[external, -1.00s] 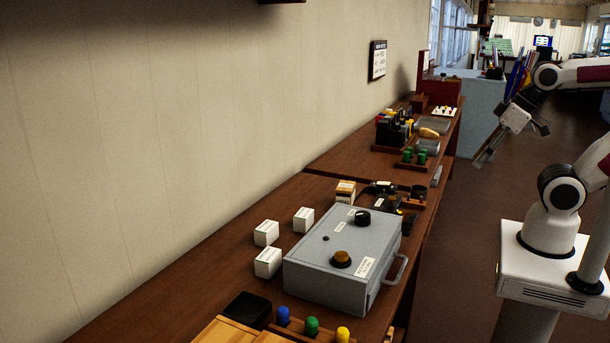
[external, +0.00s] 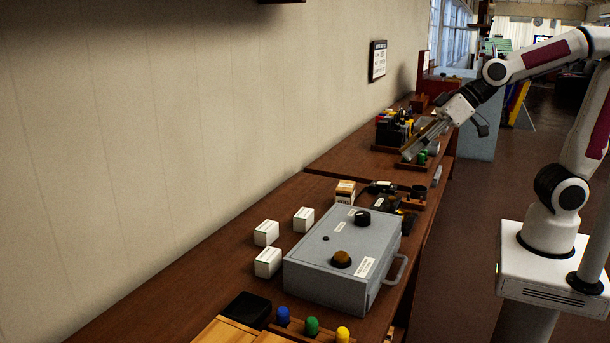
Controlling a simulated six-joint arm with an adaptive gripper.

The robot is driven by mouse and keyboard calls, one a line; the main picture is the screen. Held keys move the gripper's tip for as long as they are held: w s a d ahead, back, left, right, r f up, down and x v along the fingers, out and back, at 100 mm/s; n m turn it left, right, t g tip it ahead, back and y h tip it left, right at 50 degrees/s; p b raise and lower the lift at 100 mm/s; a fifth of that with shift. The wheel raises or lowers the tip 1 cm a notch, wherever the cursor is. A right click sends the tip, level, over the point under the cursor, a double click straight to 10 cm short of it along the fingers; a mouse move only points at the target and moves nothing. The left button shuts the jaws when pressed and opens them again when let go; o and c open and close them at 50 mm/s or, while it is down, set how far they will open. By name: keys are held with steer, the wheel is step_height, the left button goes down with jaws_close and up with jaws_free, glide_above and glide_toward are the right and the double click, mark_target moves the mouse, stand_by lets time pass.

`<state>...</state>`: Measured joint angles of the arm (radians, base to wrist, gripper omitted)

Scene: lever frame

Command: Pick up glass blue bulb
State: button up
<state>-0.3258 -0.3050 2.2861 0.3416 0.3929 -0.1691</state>
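The blue bulb (external: 283,315) stands upright at the near end of the bench, at the bottom of the view. It is at the left of a short row with a green bulb (external: 312,325) and a yellow bulb (external: 343,333). Their lower parts sit in a wooden holder, partly cut off by the picture edge. My gripper (external: 408,153) is far from the blue bulb, over the far part of the bench, pointing down and to the left. Its fingers look narrow and overlap, so their opening is unclear. I see nothing held in it.
A grey metal box (external: 310,275) with knobs and a side handle stands behind the bulbs. Several small white boxes (external: 267,233) lie along its left. A black block (external: 247,309) is left of the blue bulb. Green-topped parts (external: 422,158) sit near my gripper.

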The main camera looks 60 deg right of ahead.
steer(key=w+a+f+t+y, duration=0.15)
steer(key=w+a, duration=0.25)
steer(key=a, duration=0.4)
steer(key=w+a+f, duration=0.2)
steer(key=w+a, duration=0.1)
steer(key=a, duration=0.4)
steer(key=w+a+f+t, duration=0.15)
steer(key=w+a, duration=0.25)
steer(key=a, duration=0.4)
steer(key=t+h, duration=0.2)
glide_toward(283, 319)
steer(key=shift+w+d+r, duration=0.35)
steer(key=shift+w+d, duration=0.05)
steer(key=shift+w, duration=0.1)
steer(key=shift+w, duration=0.1)
steer(key=shift+h+x, duration=0.25)
steer(key=shift+x, duration=0.95)
